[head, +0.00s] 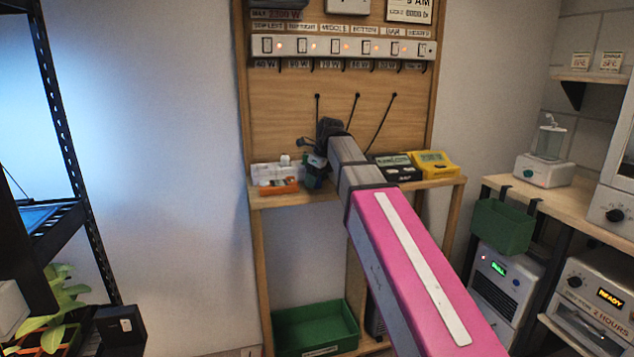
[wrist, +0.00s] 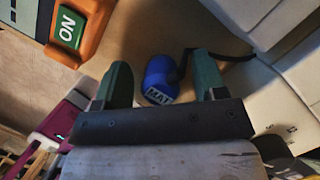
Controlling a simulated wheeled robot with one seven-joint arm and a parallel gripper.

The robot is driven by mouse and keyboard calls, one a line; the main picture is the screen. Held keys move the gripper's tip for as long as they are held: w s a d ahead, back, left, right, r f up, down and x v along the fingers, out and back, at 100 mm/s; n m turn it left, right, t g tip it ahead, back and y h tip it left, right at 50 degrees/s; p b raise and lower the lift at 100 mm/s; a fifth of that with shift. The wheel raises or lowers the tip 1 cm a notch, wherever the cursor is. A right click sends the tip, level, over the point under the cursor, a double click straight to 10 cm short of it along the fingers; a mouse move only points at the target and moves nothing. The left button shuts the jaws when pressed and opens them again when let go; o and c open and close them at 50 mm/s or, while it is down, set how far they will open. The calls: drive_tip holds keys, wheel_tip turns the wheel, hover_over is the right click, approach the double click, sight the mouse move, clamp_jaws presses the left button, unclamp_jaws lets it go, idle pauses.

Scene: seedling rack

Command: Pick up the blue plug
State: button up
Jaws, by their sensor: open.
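The blue plug (wrist: 160,76) lies on the wooden surface in the wrist view. It has a white label reading "MAT", and a dark cord runs from it to the upper right. My gripper (wrist: 162,66) is open, with one green finger to either side of the plug and a visible gap on each side. I cannot tell how far the fingertips are above the surface. In the head view my gripper (head: 316,172) is over the shelf of the wooden board, and the plug cannot be made out there.
White blocks (wrist: 285,85) crowd the right. A switch strip (head: 340,47) hangs above; a green bin (head: 315,327) is below.

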drive_tip(key=shift+f, duration=0.2)
drive_tip(key=c, duration=1)
drive_tip(key=shift+c, duration=0.2)
drive_tip(key=shift+r, duration=0.2)
